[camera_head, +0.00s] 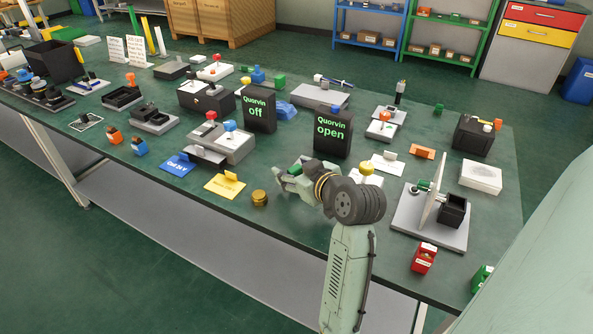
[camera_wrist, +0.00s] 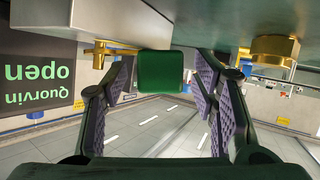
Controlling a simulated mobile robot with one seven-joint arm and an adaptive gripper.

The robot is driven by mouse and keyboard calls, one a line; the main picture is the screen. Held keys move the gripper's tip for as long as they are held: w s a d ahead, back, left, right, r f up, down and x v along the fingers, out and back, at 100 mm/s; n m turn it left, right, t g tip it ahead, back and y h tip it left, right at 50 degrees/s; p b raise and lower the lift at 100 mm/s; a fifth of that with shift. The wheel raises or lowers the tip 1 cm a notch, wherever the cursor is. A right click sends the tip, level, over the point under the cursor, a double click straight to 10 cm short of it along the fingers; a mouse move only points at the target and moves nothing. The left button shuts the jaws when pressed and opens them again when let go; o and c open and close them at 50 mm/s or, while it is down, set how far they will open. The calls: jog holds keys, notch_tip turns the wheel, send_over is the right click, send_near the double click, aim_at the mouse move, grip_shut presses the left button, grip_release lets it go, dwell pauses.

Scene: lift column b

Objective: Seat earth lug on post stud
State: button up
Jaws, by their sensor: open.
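My gripper (camera_head: 287,182) is open, low over the front part of the bench beside the Quorvin open sign. In the wrist view, which is upside down, its two padded fingers (camera_wrist: 165,82) stand apart on either side of a green block (camera_wrist: 160,72). Gaps show between the block and both pads. A brass tongue (camera_wrist: 108,50) sticks out from the block to the left; this looks like the earth lug. A round brass piece (camera_head: 260,198) stands on the bench left of my gripper and also shows in the wrist view (camera_wrist: 275,50). I cannot tell which thing is the post stud.
The black Quorvin open sign (camera_head: 333,133) stands close behind my gripper. A yellow card (camera_head: 226,186) lies to the left. A grey base with a white upright plate (camera_head: 433,205) stands right of my arm. The bench's front edge is near.

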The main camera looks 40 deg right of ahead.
jog(key=shift+c, duration=0.3)
jog(key=c, duration=1.1)
jog(key=shift+r, duration=0.1)
